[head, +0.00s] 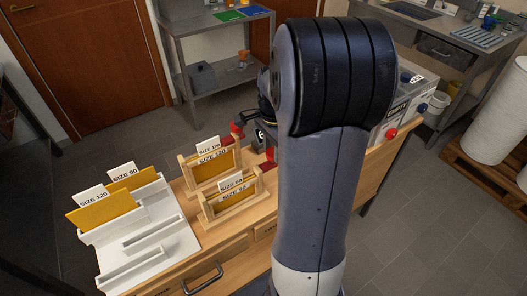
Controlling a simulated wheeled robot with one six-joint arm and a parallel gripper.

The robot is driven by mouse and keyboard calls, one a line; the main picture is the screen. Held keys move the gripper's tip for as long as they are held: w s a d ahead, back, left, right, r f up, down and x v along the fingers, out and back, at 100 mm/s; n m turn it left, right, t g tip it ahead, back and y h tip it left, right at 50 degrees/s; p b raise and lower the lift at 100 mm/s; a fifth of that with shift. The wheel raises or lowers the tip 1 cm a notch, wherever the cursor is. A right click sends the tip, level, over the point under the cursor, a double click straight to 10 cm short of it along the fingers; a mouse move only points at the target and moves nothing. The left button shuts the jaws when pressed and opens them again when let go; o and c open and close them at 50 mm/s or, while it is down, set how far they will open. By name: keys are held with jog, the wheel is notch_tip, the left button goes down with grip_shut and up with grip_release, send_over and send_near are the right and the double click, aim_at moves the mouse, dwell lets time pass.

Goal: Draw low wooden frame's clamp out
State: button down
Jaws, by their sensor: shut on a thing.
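The low wooden frame (232,209) stands on the wooden bench and holds a yellow panel and a white card marked SIZE 90. Its red clamp (268,163) shows at the right post, partly hidden by my arm. My gripper (266,150) is just above that post, shut on the red clamp; its fingertips are mostly hidden. A taller wooden frame (208,180) marked SIZE 120 stands behind, with a red clamp (237,128) at its right post.
A white slotted rack (150,245) at left holds yellow panels and white cards. A grey box with red and blue knobs (403,108) stands at the bench's right end. My arm covers the bench's middle right.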

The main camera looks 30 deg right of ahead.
jog(key=shift+d+r, duration=0.1)
jog(key=shift+d, duration=0.05)
jog(key=c, duration=1)
grip_release()
jog(key=shift+d, duration=0.1)
jog(key=shift+o, duration=0.2)
notch_tip(320, 180, up, 11)
jog(key=shift+b, duration=0.35)
send_near(261, 168)
jog(key=d+f, duration=0.3)
jog(key=d, duration=0.1)
jog(key=shift+f+p, duration=0.3)
jog(key=shift+p, duration=0.05)
jog(key=a, duration=0.3)
jog(key=shift+f, duration=0.4)
jog(key=shift+a, duration=0.55)
jog(key=shift+d, duration=0.1)
